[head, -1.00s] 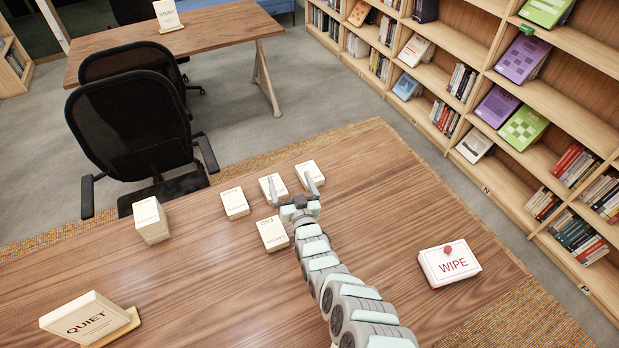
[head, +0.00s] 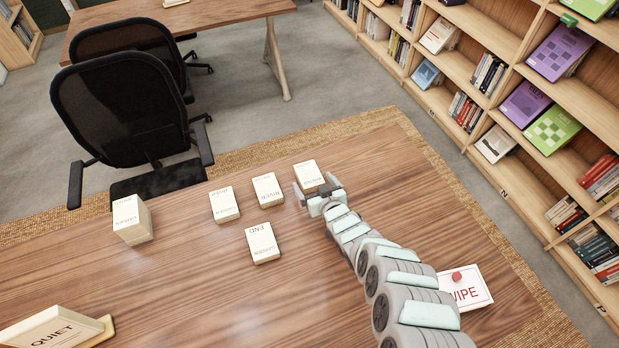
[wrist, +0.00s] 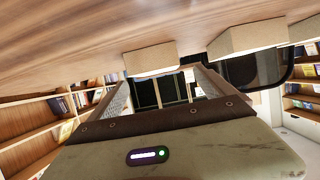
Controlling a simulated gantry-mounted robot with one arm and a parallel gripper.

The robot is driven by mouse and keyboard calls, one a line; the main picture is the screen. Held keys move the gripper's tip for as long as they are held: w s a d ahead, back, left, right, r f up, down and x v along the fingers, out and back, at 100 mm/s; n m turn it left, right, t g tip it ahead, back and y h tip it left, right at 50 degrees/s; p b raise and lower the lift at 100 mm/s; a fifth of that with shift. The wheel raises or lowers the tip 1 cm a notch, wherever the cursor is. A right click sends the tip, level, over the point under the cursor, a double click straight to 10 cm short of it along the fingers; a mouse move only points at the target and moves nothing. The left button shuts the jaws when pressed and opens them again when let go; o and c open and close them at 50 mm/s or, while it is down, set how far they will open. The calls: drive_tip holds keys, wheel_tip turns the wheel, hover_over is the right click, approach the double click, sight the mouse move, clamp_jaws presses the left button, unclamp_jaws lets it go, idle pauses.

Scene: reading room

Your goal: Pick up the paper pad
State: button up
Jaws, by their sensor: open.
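Several cream, block-shaped pads with printed tops lie on the brown wooden table (head: 190,285); I cannot tell which print marks the paper pad. The rightmost pad (head: 309,174) is just beyond my gripper (head: 315,185). My gripper is open, its two fingers apart and pointing at this pad, with nothing visibly held. Two more pads, one in the middle (head: 268,189) and one to its left (head: 224,204), lie in the same row. A pad marked END (head: 262,242) lies nearer. The wrist view, upside down, shows a pad (wrist: 150,62) ahead between the fingers (wrist: 162,88).
A taller cream stack (head: 132,220) stands at the left. A QUIET sign (head: 55,328) is at the front left. A WIPE box (head: 468,287) with a red knob lies right of my arm. An office chair (head: 125,120) stands behind the table. Bare table lies around END.

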sight(310, 175)
drive_tip(key=shift+w+a+f+b, duration=0.2)
drive_tip(key=shift+w+f+b, duration=0.3)
drive_tip(key=shift+w, duration=0.2)
drive_tip(key=b+x, duration=0.2)
drive_tip(key=x, duration=0.1)
drive_tip(key=shift+w+b, duration=0.2)
drive_tip(key=shift+b, duration=0.1)
drive_tip(key=shift+w+a+f+b, duration=0.15)
drive_tip(key=shift+w+b, duration=0.2)
drive_tip(key=shift+w, duration=0.25)
drive_tip(key=shift+c, duration=0.4)
drive_tip(key=c, duration=1.5)
